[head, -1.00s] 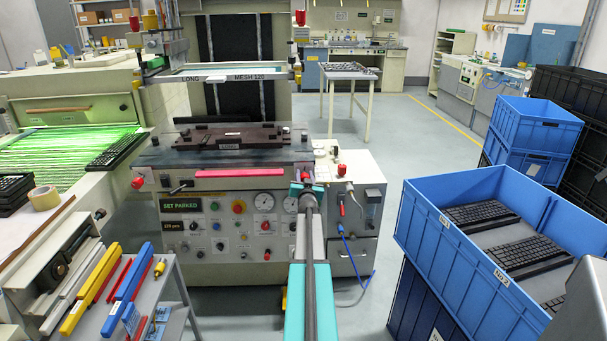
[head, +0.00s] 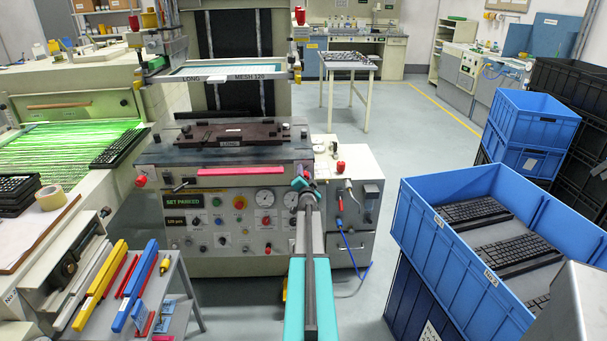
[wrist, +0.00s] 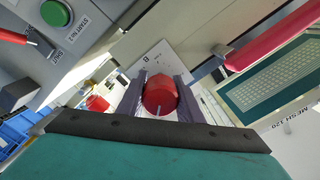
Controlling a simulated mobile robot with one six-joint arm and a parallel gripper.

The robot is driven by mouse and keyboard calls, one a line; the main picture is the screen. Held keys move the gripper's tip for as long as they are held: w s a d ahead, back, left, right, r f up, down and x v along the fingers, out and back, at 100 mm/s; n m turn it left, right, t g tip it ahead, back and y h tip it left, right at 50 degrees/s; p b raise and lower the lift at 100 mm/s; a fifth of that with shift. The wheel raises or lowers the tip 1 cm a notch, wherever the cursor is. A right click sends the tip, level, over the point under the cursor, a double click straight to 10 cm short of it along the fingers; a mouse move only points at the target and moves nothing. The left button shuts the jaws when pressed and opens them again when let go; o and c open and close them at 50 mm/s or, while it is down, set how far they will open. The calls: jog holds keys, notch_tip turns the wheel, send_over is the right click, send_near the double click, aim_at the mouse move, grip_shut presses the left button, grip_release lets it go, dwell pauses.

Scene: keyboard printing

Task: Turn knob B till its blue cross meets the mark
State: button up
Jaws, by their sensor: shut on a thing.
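Knob B (wrist: 159,93) is a round red knob standing between my gripper's (wrist: 160,80) two grey fingers in the wrist view, with a finger against each side. A letter B shows on the pale plate (wrist: 148,54) just beyond it. A short pale line is on the knob's near face; I cannot make out a blue cross or the mark it would meet. In the head view my gripper (head: 303,184) is at the right end of the printing machine's front, and it largely hides the knob there.
Another red knob (wrist: 97,103) shows left of my fingers in the wrist view. A green button (wrist: 56,13) and a long red bar (wrist: 265,38) are close by. In the head view, a blue crate (head: 410,215) with keyboards stands at the right, and a tool cart (head: 180,300) at the left.

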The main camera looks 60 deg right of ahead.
jog(key=shift+s+d+r, duration=0.1)
jog(key=shift+d+r, duration=0.05)
jog(key=o, duration=1)
jog(key=shift+c, duration=0.2)
jog(key=shift+o, duration=0.4)
jog(key=b+v, duration=0.2)
jog(key=v, duration=1.2)
